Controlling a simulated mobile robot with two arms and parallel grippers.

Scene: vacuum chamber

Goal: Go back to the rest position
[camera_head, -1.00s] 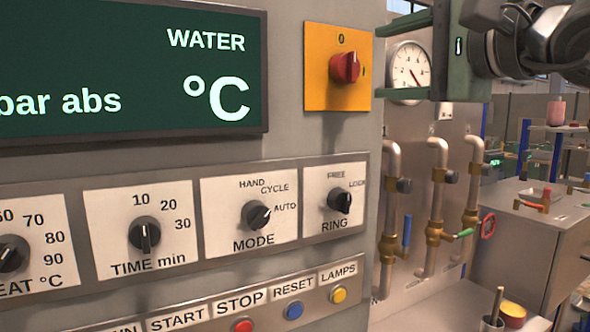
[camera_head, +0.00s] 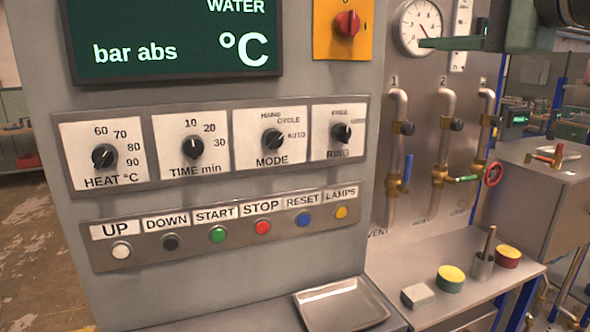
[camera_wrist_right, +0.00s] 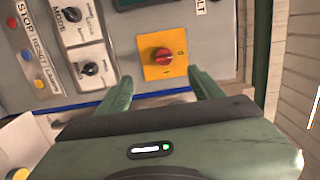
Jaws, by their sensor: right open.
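My right gripper (camera_wrist_right: 162,92) is open and empty in the right wrist view, its two green fingers apart. The red knob on its yellow plate (camera_wrist_right: 163,58) lies beyond the fingertips, with no finger seen touching it. In the head view my right gripper (camera_head: 450,40) shows at the upper right, in front of the pipe panel near the round gauge (camera_head: 420,27). The red knob (camera_head: 347,24) is at the top of the grey control cabinet (camera_head: 300,85), left of the gripper. My left gripper is not in view.
The cabinet has a row of dials and a row of buttons below, such as STOP (camera_head: 263,227). Pipes with valves (camera_head: 439,178) stand behind the bench.

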